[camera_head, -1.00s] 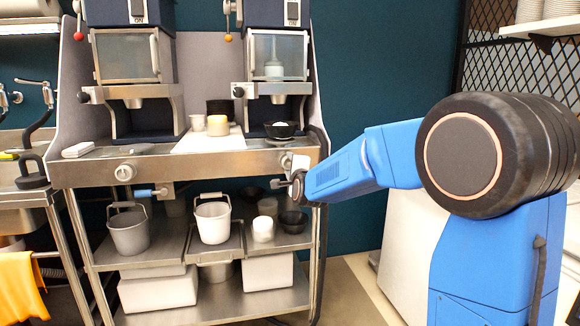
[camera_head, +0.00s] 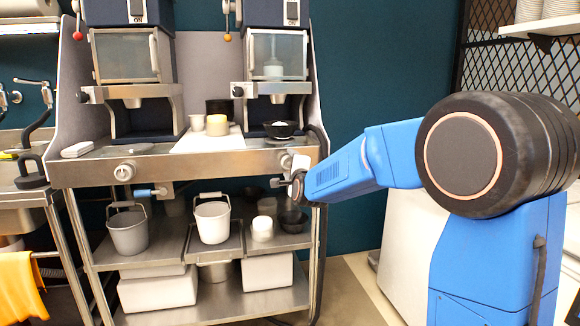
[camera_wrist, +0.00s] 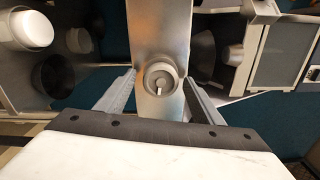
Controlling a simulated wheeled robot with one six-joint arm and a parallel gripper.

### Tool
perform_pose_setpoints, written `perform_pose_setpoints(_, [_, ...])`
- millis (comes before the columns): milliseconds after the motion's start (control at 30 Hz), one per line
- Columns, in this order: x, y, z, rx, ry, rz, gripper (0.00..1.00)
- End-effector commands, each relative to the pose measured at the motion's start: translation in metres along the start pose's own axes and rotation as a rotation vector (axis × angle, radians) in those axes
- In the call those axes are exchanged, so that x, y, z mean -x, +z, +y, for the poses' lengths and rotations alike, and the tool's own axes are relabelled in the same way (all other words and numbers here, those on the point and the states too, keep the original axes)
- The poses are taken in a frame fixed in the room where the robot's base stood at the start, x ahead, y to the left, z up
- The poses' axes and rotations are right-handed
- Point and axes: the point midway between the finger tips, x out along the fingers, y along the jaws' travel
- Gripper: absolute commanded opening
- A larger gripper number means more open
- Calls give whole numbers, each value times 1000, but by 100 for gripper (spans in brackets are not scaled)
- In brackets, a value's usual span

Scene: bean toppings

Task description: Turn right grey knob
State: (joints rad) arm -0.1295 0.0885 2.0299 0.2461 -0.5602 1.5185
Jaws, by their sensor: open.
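The right grey knob (camera_head: 286,161) sits on the steel front panel of the machine counter, close to my gripper. In the wrist view the round knob (camera_wrist: 161,80) shows between the fingers, with a pale pointer mark toward its lower side. My gripper (camera_wrist: 159,79) is open, with one finger on each side of the knob and a gap visible on both sides. In the head view my gripper (camera_head: 290,182) is small and partly hidden by my arm at the counter's right end. A matching left knob (camera_head: 124,172) is on the same panel.
Two dispensing machines (camera_head: 276,62) stand on the counter. A black bowl (camera_head: 283,129) is above the right knob. Grey (camera_head: 128,232) and white (camera_head: 212,222) buckets stand on the shelf below. A blue-handled valve (camera_head: 146,192) sticks out under the left knob.

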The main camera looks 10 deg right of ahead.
Motion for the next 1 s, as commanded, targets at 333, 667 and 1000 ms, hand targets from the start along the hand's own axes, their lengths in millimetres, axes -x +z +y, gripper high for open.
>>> perform_pose_setpoints(333, [43, 0, -1, 0, -2, -1, 61])
perform_pose_setpoints(667, [102, 0, -1, -1, -1, -1, 61])
perform_pose_setpoints(1000, [155, 0, -1, -1, -1, 0, 61])
